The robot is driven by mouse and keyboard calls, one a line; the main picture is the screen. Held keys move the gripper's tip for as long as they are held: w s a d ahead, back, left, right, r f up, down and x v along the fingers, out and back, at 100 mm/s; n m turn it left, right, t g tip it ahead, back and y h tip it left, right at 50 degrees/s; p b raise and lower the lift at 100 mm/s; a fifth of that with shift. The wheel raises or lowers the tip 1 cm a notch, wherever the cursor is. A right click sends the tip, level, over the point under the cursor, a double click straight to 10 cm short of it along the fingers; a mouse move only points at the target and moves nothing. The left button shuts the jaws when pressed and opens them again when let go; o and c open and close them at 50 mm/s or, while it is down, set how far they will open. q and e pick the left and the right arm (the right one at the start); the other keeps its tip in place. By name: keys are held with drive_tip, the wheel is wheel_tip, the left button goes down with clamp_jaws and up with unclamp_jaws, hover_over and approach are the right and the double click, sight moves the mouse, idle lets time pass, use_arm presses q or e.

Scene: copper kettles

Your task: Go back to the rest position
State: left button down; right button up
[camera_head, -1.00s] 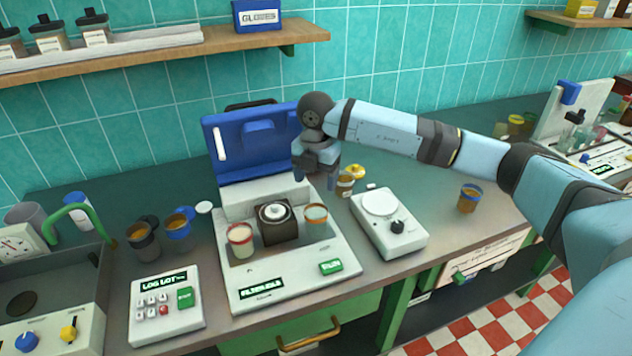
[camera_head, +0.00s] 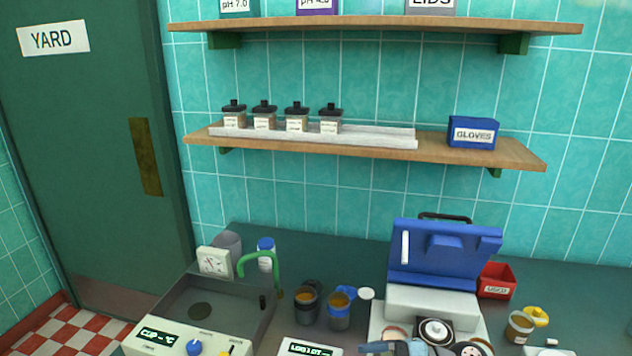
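The task names no object. My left arm and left gripper are not in view.
Two amber-filled cups, one dark (camera_head: 307,306) and one blue-rimmed (camera_head: 340,308), stand left of the machine. A red box (camera_head: 497,281) sits right. Wooden shelves (camera_head: 370,150) hang above.

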drive_tip(key=s+d+f+m+t+h+p, duration=0.2)
drive_tip(key=s+d+f+m+t+h, duration=0.3)
drive_tip(key=m, duration=0.7)
drive_tip(key=s+d+f+m+t+h+p, duration=0.3)
drive_tip(key=s+d+f+m+t+h, duration=0.2)
drive_tip(key=s+f+m+h, duration=0.4)
wheel_tip(320, 180, down, 3)
drive_tip(key=s+m, duration=0.2)
drive_tip(key=m, duration=0.1)
drive_tip(key=shift+s+r+t+p, duration=0.2)
drive_tip(key=shift+t+p, duration=0.1)
drive_tip(key=shift+p, duration=0.05)
